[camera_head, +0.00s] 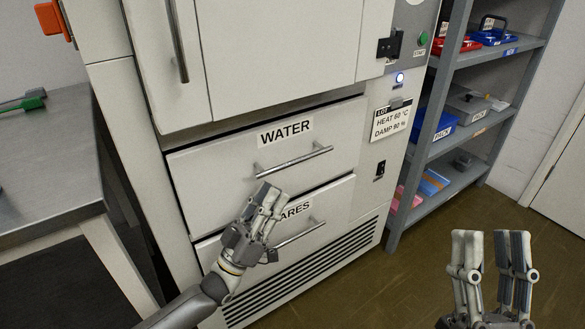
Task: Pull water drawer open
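The water drawer (220,165) is the upper of two drawers in the white cabinet, with a "WATER" label (285,132) and a metal bar handle (295,161). Its front looks flush with the cabinet. My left gripper (270,196) is just below the left end of this handle, in front of the lower drawer and covering part of its label. Its fingers look close together, and I cannot tell whether they touch the handle or are shut. My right gripper (492,236) is at the lower right over the floor, fingers apart and empty, away from the cabinet.
The lower drawer has its own bar handle (300,234), above a vent grille (310,272). A metal table (50,165) stands at the left. A grey shelf rack (470,135) with boxes stands at the right. The brown floor (410,275) in front is clear.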

